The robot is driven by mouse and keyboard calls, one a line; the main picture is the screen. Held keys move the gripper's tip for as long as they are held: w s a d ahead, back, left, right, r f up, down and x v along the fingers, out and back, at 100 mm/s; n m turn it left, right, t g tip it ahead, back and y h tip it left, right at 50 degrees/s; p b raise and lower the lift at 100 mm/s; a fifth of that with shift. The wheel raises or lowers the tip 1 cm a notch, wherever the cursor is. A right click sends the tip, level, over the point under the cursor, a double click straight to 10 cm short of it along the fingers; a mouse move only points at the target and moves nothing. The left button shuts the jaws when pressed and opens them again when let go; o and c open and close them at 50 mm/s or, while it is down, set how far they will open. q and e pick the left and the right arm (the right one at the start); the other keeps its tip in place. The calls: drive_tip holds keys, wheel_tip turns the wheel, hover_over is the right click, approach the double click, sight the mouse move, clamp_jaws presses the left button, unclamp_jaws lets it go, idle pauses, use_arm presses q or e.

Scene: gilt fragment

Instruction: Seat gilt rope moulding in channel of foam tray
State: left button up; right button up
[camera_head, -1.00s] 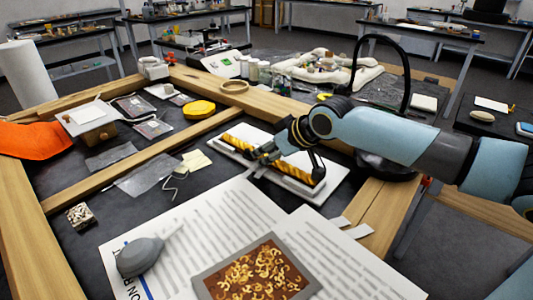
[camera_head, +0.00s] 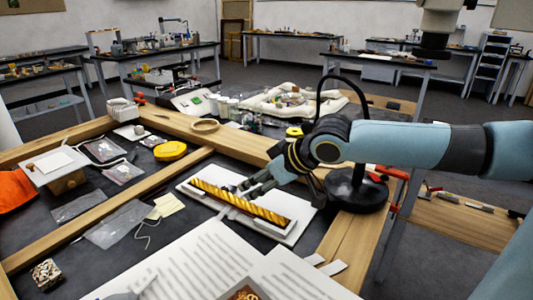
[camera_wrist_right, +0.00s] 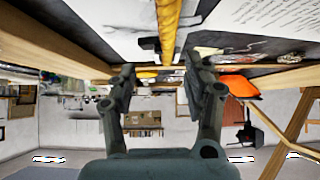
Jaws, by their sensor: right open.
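The gilt rope moulding (camera_head: 240,204) lies lengthwise on the white foam tray (camera_head: 300,212), along its channel. A dark strip shows beside its near edge. I cannot tell whether it is fully down in the channel. My right gripper (camera_head: 240,188) is open, with its fingers just behind the moulding's middle, seemingly apart from it. In the right wrist view, the open fingers (camera_wrist_right: 158,72) have nothing between them, and the moulding (camera_wrist_right: 169,22) runs away at the top. My left gripper is not in view.
A wooden frame (camera_head: 105,195) borders the dark work surface. Printed sheets (camera_head: 200,262) lie in front of the tray.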

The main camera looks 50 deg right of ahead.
drive_tip(key=p+v, duration=0.1)
drive_tip(key=v, duration=0.2)
drive_tip(key=shift+s+r, duration=0.1)
drive_tip(key=shift+r, duration=0.25)
drive_tip(key=shift+s, duration=0.15)
